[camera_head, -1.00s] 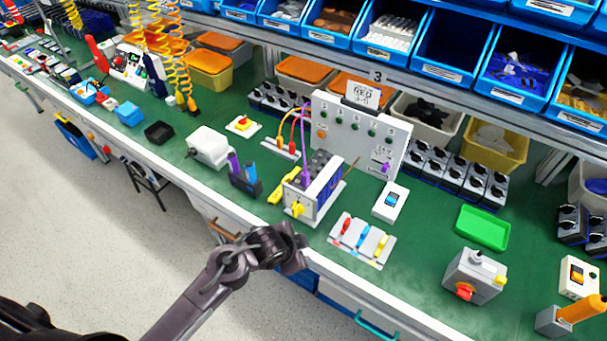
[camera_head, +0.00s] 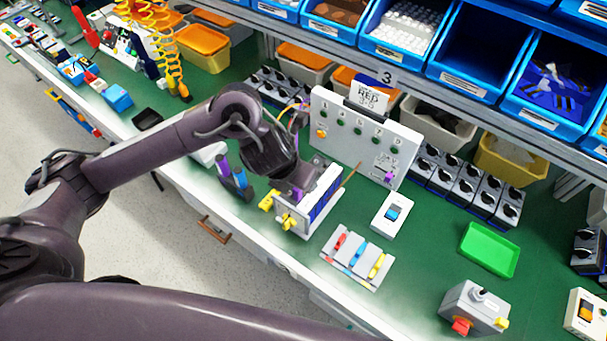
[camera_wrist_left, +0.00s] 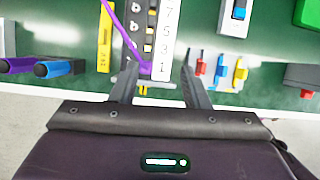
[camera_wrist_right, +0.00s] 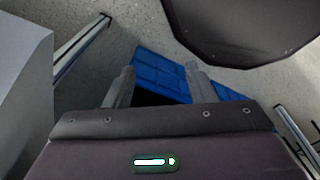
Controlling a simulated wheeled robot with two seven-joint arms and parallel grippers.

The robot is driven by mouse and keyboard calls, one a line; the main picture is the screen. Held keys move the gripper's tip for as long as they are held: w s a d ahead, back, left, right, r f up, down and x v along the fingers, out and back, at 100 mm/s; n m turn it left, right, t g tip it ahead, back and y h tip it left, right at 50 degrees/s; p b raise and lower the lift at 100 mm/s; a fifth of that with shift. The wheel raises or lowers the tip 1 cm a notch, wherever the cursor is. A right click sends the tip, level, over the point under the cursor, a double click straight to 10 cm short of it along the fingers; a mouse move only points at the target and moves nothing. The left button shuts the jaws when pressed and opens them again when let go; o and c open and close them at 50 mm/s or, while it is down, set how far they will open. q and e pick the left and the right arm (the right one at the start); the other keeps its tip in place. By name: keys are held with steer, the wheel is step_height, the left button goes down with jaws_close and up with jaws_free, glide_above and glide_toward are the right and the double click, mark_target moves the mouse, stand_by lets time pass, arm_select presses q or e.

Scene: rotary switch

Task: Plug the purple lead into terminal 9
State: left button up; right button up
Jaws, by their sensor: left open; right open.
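The terminal block (camera_head: 318,200) sits on the green bench with its blue side facing right. In the left wrist view its white number strip (camera_wrist_left: 164,35) reads 7, 5, 3, 1 towards me. The purple lead (camera_wrist_left: 122,28) runs down along the block to a purple plug end (camera_wrist_left: 146,69) near the 1 end; whether it is seated I cannot tell. My left gripper (camera_wrist_left: 160,68) is open above that end, its fingers on either side of the plug and strip, not closed on either. My right gripper (camera_wrist_right: 160,69) is open and empty, away from the bench top.
A white panel (camera_head: 340,107) stands behind the block. A three-lever unit (camera_head: 357,258), a white blue-switch box (camera_head: 391,213) and a green tray (camera_head: 489,250) lie to the right. My left arm hides part of the bench.

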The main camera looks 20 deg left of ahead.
mark_target(297, 190)
arm_select(q)
steer(key=shift+w+a+f+m, duration=0.15)
steer(key=shift+w+a+m, duration=0.15)
steer(key=shift+a, duration=0.35)
steer(key=shift+a+f, duration=0.1)
steer(key=shift+f, duration=0.15)
steer(key=f, duration=0.3)
steer(key=shift+s+f, duration=0.25)
steer(key=shift+f, duration=0.05)
steer(key=x, duration=0.3)
steer(key=shift+a, duration=0.1)
steer(key=shift+f, duration=0.1)
jaws_close()
arm_select(e)
steer(key=shift+s+a, duration=0.1)
steer(key=shift+s, duration=0.2)
